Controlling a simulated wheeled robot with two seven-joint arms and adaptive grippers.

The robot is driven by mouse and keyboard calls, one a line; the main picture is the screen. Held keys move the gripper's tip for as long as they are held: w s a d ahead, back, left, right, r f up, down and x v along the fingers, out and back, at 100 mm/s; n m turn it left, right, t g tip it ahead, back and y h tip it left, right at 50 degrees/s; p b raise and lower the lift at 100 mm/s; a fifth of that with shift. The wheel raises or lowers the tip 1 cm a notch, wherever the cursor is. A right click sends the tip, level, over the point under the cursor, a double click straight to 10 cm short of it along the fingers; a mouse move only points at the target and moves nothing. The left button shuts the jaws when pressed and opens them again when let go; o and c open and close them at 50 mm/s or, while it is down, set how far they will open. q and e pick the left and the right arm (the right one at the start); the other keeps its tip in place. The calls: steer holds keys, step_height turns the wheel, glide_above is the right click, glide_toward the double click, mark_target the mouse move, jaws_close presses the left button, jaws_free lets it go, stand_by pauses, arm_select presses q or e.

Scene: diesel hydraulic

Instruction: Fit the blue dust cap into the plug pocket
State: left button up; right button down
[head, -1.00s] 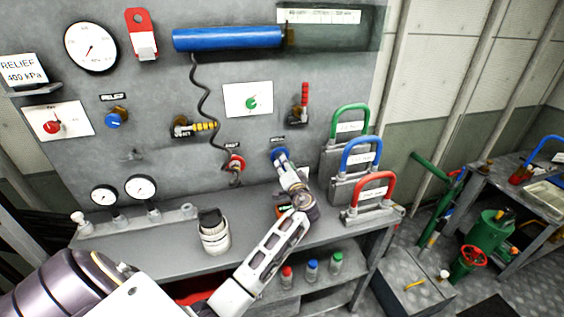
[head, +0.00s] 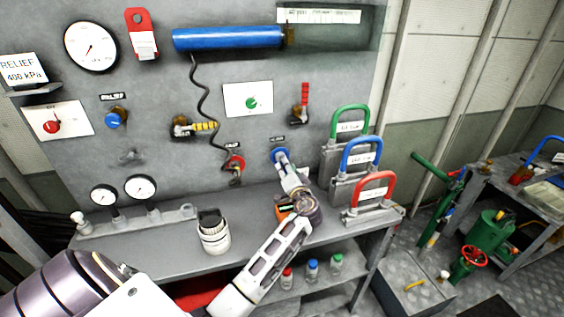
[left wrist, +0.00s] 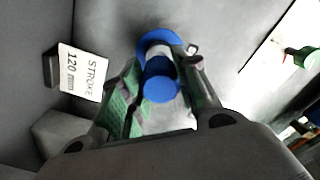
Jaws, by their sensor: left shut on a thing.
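The blue dust cap (left wrist: 161,88) shows in the left wrist view as a round blue end on a short silver body. Behind it is a blue ring (left wrist: 160,42) on the grey panel, which also shows in the head view (head: 279,154). My left gripper (left wrist: 165,72) is shut on the cap, with a green-padded finger on each side. In the head view my left gripper (head: 287,170) reaches the panel right at the blue ring. I cannot tell whether the cap touches the ring or which opening is the plug pocket. My right gripper is not in view.
A black coiled cord (head: 204,100) hangs left of my gripper beside a red port (head: 235,163). Green, blue and red-handled blocks (head: 370,192) stand close on the right. A white cylinder with a black top (head: 213,233) stands on the bench. A STROKE 120 card (left wrist: 82,72) is nearby.

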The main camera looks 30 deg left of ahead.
arm_select(q)
steer(key=shift+s+d, duration=0.2)
stand_by(0.5)
steer(key=shift+b+v, duration=0.3)
steer(key=shift+v, duration=1.6)
steer(key=shift+w, duration=0.1)
